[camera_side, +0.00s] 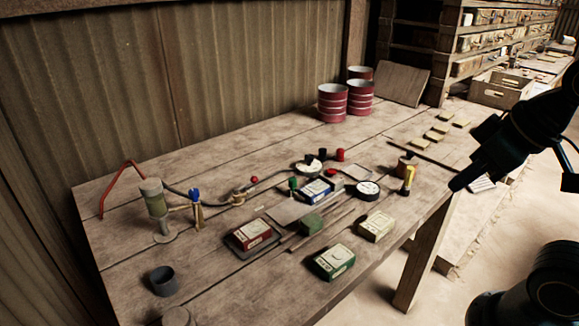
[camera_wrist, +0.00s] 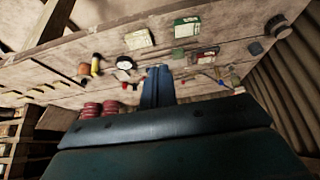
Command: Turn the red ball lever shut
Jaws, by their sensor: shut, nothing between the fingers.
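The red ball lever (camera_side: 254,180) is a small red ball beside a brass valve (camera_side: 238,197) on the pipe line, at the middle left of the table in the side view. A small red spot in the wrist view may be it, but it is too small to be sure. My gripper (camera_side: 456,185) is at the right, above the table's front right edge, well apart from the lever. In the wrist view my gripper (camera_wrist: 157,72) has its fingers together with nothing between them. The lever's arm is too small to read its angle.
A hand pump (camera_side: 154,205) with a red handle stands left of the valve, with a blue-topped part (camera_side: 195,205) between. Boxes, including a green one (camera_side: 334,262) and a red one (camera_side: 252,234), lie in front. Gauges and a yellow-topped item (camera_side: 408,178) stand rightward. Red drums (camera_side: 332,103) stand behind.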

